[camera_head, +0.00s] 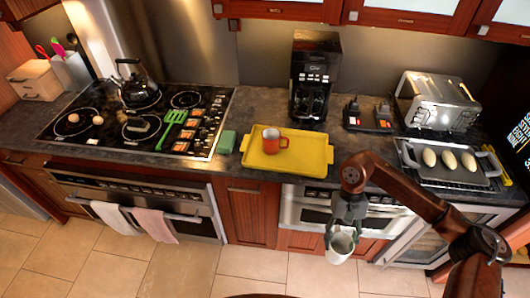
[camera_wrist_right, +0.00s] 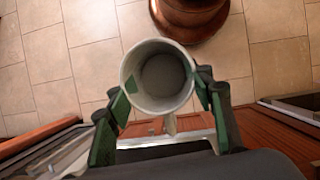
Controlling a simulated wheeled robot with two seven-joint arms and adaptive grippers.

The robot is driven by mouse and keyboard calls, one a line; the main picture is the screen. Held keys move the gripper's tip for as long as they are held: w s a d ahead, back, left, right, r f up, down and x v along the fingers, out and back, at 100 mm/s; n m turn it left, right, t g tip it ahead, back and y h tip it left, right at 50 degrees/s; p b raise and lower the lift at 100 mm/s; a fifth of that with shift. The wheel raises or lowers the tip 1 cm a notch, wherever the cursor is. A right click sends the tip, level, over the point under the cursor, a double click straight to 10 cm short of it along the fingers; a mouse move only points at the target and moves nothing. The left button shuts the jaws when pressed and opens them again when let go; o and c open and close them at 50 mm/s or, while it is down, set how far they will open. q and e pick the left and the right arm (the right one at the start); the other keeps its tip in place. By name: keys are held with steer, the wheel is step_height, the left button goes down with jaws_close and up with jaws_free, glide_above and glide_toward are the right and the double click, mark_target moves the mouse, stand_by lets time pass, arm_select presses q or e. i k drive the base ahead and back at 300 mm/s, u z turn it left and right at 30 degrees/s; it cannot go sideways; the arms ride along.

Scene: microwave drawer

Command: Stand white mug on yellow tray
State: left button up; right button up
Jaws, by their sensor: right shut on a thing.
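The white mug (camera_head: 340,246) is held in my right gripper (camera_head: 343,228), in front of the counter and below its top, over the floor. In the right wrist view the mug (camera_wrist_right: 159,76) shows its open mouth and empty inside, with the fingers of my right gripper (camera_wrist_right: 165,100) closed on both sides of it. Its handle points toward the gripper's palm. The yellow tray (camera_head: 314,157) lies on the counter, behind and to the left of the mug. A red-orange mug (camera_head: 271,141) stands on the tray. My left gripper is not in view.
A black coffee maker (camera_head: 314,75) stands behind the tray. A green sponge (camera_head: 226,142) and a stove (camera_head: 140,120) are to its left. The tray's right half is bare.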

mark_target(308, 155)
steer(key=u, duration=3.7)
steer(key=k, duration=1)
steer(key=z, duration=0.05)
